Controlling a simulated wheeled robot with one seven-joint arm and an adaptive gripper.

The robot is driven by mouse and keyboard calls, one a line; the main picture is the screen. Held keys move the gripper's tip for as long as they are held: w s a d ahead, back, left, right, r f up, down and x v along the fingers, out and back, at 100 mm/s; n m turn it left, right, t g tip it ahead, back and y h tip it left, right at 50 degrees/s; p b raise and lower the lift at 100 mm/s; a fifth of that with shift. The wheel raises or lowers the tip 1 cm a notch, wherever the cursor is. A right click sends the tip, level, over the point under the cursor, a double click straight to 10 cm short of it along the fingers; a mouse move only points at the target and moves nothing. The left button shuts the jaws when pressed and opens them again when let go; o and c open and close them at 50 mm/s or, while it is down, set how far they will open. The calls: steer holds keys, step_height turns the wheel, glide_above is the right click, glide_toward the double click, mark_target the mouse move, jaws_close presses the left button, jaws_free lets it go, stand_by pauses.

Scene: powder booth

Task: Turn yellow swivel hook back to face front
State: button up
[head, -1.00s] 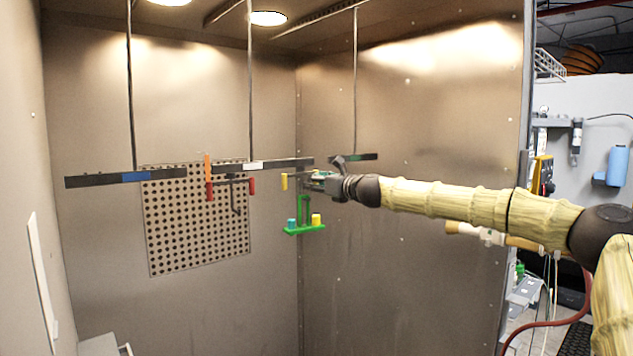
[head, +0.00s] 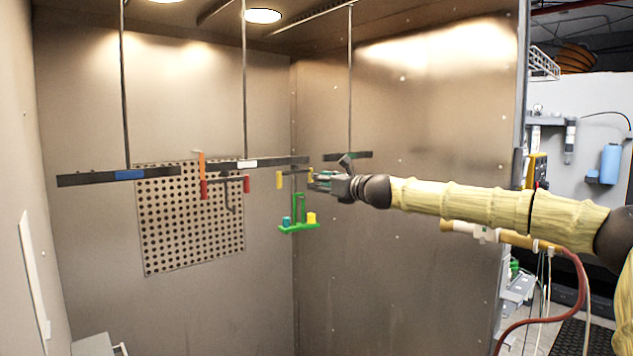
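The yellow swivel hook (head: 279,180) hangs under the right end of the middle dark bar. Its small crossbar has a yellow end at the left and another at the right. A green carrier (head: 299,228) hangs below it and bears a teal cylinder (head: 287,221) and a yellow cylinder (head: 311,218). My gripper (head: 318,181) points left, with its fingertips just right of the hook's right yellow end. Whether they touch it is too small to tell. The finger gap is also too small to read.
A red-ended hook (head: 225,180) with an orange upright piece (head: 201,166) hangs left of the yellow hook. Other dark bars hang at the left (head: 75,180) and behind my gripper (head: 362,155). A perforated panel (head: 190,245) is on the back wall. Space below the carrier is clear.

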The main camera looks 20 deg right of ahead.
steer(key=v, duration=0.4)
steer(key=shift+s+d, duration=0.1)
steer(key=shift+s, duration=0.1)
stand_by(0.4)
